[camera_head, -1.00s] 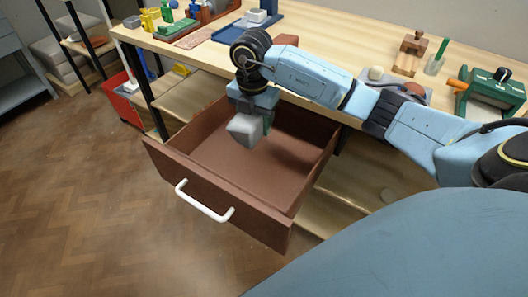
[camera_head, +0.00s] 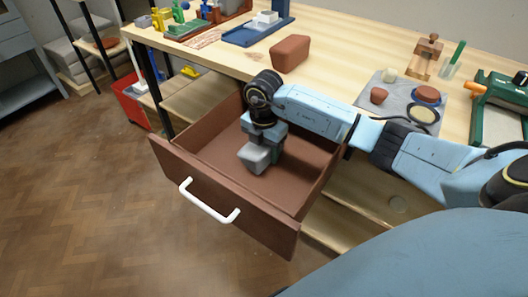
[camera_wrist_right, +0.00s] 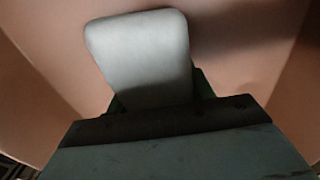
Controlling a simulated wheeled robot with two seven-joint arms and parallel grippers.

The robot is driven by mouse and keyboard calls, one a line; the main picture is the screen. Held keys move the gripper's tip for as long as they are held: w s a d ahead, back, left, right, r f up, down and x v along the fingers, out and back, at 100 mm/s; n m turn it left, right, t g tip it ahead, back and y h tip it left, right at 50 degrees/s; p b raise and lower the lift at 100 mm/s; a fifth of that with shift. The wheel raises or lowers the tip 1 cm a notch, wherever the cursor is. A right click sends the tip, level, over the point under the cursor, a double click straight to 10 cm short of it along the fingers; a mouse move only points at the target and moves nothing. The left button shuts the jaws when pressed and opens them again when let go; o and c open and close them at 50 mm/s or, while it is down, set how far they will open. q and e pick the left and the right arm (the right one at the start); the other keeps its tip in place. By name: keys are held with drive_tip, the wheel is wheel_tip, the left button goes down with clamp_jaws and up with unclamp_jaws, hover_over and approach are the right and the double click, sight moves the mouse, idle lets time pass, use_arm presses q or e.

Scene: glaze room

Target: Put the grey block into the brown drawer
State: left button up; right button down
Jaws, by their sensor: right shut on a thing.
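The brown drawer (camera_head: 170,160) is pulled out below the table and has a white handle (camera_head: 208,203). My right gripper (camera_head: 262,148) reaches down into the drawer's opening. It is shut on the grey block (camera_head: 254,158), which hangs tilted inside the drawer walls. In the right wrist view the block (camera_wrist_right: 145,55) sticks out beyond the dark gripper (camera_wrist_right: 160,112), with the brown drawer floor (camera_wrist_right: 235,55) behind it. I cannot tell whether the block touches the floor. My left gripper is not in view.
On the table (camera_head: 340,75) stand a reddish-brown block (camera_head: 290,53), a blue tray (camera_head: 245,38), a grey board (camera_head: 385,88) with small items, a wooden stand (camera_head: 426,55) and a green device (camera_head: 495,110). A red bin (camera_head: 132,105) stands on the floor at left.

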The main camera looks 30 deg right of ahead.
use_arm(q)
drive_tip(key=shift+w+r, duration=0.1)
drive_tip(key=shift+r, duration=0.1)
use_arm(e)
drive_tip(key=shift+w, duration=0.1)
drive_tip(key=shift+f, duration=0.15)
drive_tip(key=c, duration=1)
unclamp_jaws()
drive_tip(key=shift+f, duration=0.2)
drive_tip(key=o, duration=0.4)
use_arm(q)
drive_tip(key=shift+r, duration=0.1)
use_arm(e)
drive_tip(key=shift+r, duration=0.15)
drive_tip(key=shift+r, duration=0.35)
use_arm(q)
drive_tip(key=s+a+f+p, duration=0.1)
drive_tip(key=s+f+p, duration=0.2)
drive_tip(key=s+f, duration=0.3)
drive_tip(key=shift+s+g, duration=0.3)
use_arm(e)
wheel_tip(320, 180, up, 12)
drive_tip(key=shift+f, duration=0.25)
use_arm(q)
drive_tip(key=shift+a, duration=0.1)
